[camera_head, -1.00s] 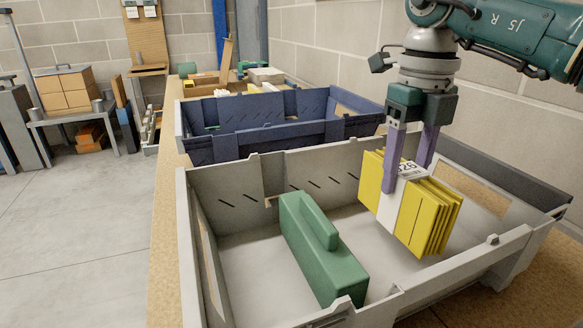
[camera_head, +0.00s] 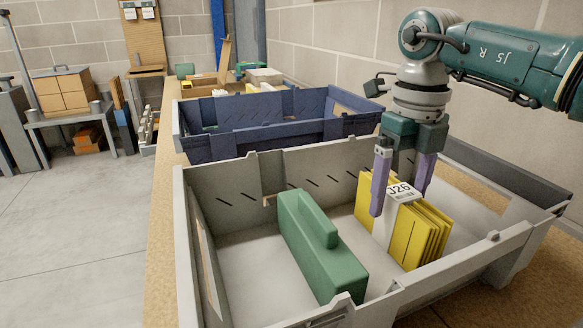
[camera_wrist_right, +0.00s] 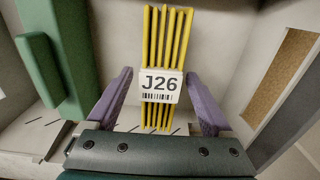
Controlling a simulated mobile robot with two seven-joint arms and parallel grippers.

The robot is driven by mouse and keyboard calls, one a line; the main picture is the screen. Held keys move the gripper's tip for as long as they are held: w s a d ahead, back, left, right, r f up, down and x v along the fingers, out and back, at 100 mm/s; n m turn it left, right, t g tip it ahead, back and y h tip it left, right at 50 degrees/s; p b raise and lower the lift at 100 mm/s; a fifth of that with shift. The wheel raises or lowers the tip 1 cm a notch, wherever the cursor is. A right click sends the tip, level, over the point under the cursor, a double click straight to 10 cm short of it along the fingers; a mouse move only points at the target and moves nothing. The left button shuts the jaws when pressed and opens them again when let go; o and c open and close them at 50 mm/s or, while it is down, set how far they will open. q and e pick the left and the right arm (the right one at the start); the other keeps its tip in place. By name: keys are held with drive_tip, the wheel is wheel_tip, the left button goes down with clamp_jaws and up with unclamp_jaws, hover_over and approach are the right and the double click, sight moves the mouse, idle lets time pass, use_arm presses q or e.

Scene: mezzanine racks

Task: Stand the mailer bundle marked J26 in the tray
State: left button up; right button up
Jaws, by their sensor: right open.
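The mailer bundle marked J26 (camera_head: 412,222) is a set of yellow mailers with a white band and label. It stands upright inside the grey tray (camera_head: 222,172), to the right of a green block with a handle. My right gripper (camera_head: 402,198) is open, with its purple fingers on either side of the bundle's top. In the right wrist view the J26 label (camera_wrist_right: 160,84) faces the camera, and gaps show between the bundle and both fingers of the right gripper (camera_wrist_right: 160,100). My left gripper is not in view.
The green block (camera_head: 318,250) stands in the tray's middle. A blue tray (camera_head: 250,140) is behind the grey one on the same bench. Bare tray floor shows left of the green block. A wall runs close along the right.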

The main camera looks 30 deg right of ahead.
wheel_tip(320, 180, up, 12)
drive_tip(key=p, duration=0.1)
drive_tip(key=shift+r, duration=0.15)
idle(0.3)
